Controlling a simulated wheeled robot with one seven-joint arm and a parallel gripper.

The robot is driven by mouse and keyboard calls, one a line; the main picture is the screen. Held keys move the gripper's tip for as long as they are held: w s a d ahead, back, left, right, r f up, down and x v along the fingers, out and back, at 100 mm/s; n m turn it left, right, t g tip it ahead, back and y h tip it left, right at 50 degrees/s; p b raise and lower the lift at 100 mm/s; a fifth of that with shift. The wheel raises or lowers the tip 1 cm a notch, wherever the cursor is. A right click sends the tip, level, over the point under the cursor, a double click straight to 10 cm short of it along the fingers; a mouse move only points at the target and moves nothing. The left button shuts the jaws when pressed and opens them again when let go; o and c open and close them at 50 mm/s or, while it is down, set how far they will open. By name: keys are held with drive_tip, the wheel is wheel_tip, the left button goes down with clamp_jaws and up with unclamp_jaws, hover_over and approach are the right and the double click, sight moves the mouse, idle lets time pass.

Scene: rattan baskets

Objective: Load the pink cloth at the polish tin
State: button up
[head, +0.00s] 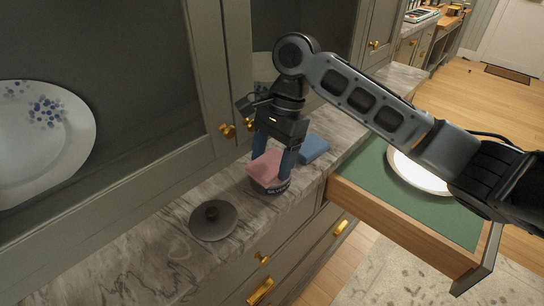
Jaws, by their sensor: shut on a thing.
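The pink cloth (265,167) is between the fingers of my gripper (273,160), which is shut on it. The cloth is at the mouth of the polish tin (270,188), a small dark round tin with pale lettering on the marble counter. The cloth covers most of the tin's top, so I cannot tell how far it touches the polish.
A blue folded cloth (314,149) lies on the counter (150,258) behind the tin. An open green-lined drawer (372,172) holding a white plate (418,176) juts out at right. Cabinet doors (205,80) rise behind the counter. A patterned plate (40,140) stands at left.

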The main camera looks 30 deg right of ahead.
sight(272, 162)
drive_tip(key=shift+r+p, duration=2.35)
drive_tip(key=shift+p, duration=0.45)
drive_tip(key=shift+r, duration=1.1)
drive_tip(key=shift+f, duration=0.1)
drive_tip(key=shift+f, duration=0.55)
wheel_tip(272, 162, down, 6)
drive_tip(key=b, duration=0.5)
drive_tip(key=shift+r+b, duration=0.15)
drive_tip(key=shift+b, duration=0.25)
drive_tip(key=shift+a+r, duration=0.1)
